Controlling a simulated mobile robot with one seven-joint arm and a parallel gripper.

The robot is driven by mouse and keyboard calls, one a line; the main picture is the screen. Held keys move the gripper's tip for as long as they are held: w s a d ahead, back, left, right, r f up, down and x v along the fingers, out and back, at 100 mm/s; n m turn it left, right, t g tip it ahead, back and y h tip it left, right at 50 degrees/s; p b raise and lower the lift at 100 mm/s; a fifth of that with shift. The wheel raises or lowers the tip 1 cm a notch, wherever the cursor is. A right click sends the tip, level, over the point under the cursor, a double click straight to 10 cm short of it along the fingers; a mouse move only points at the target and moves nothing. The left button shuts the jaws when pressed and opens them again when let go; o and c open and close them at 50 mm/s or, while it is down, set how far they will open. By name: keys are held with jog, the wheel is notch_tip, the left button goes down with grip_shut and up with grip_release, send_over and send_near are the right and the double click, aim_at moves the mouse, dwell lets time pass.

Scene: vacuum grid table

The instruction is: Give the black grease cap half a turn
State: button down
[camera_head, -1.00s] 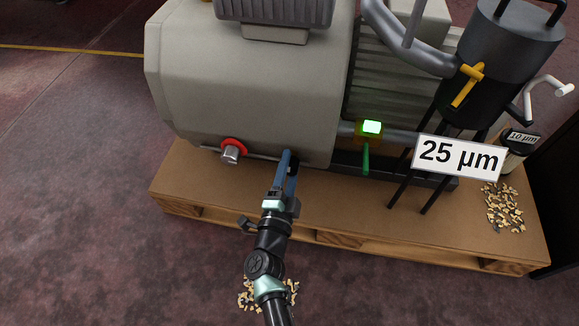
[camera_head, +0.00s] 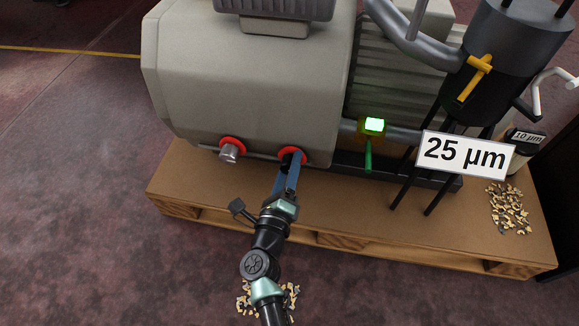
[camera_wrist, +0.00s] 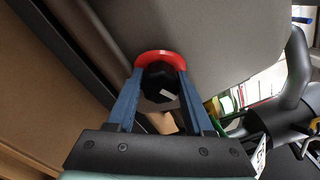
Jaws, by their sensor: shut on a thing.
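The black grease cap (camera_wrist: 158,82) sits in a red ring (camera_wrist: 160,58) on the lower part of the grey machine housing. In the head view the cap (camera_head: 288,159) is partly hidden by my fingers, with its red ring (camera_head: 301,152) around it. My gripper (camera_head: 291,165) reaches up to it from the front. In the wrist view the two blue fingers of my gripper (camera_wrist: 159,88) stand on either side of the cap and are shut on it. A small pale mark shows on the cap's lower face.
A silver cap (camera_head: 229,153) in a red ring sits to the left. A green-lit unit (camera_head: 374,125) with a green lever is to the right, near a black vessel on legs (camera_head: 508,50) and a "25 µm" sign (camera_head: 466,154). The housing stands on a wooden pallet (camera_head: 200,190).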

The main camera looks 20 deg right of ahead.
jog(key=m+b, duration=0.1)
jog(key=m, duration=0.4)
jog(key=shift+f+m, duration=0.1)
jog(key=shift+m, duration=0.2)
dwell(0.4)
jog(key=shift+c, duration=1.4)
grip_release()
jog(key=p+v, duration=0.4)
jog(key=v, duration=0.9)
jog(key=shift+r+p, duration=0.2)
jog(key=shift+p, duration=0.15)
